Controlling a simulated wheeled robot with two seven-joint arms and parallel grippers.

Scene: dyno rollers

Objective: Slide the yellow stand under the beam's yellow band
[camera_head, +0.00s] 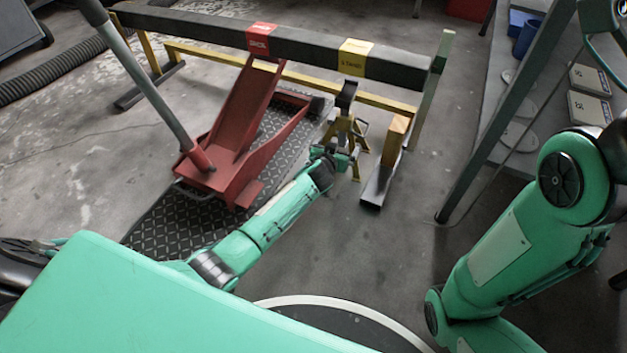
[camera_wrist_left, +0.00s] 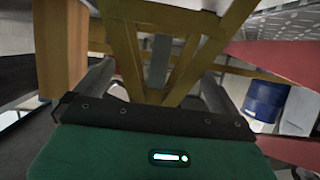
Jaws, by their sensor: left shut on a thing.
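The yellow stand (camera_head: 345,131) is upright on the floor, with a dark saddle on top. In the head view its saddle appears just below the beam's yellow band (camera_head: 355,58); I cannot tell whether it is directly under it. The dark beam (camera_head: 310,47) spans a yellow frame. My left gripper (camera_head: 343,158) is low at the stand's near side and shut on it. In the left wrist view, the fingers (camera_wrist_left: 160,88) flank the stand's yellow legs (camera_wrist_left: 124,45); the exact contact is partly hidden. My right arm shows at the right, its gripper out of view.
A red floor jack (camera_head: 237,130) stands left of the stand on a dark tread plate (camera_head: 165,215), its arm reaching toward the beam's red band (camera_head: 260,37). The beam frame's right foot (camera_head: 381,180) is close to the stand's right. A bench (camera_head: 480,140) stands further right.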

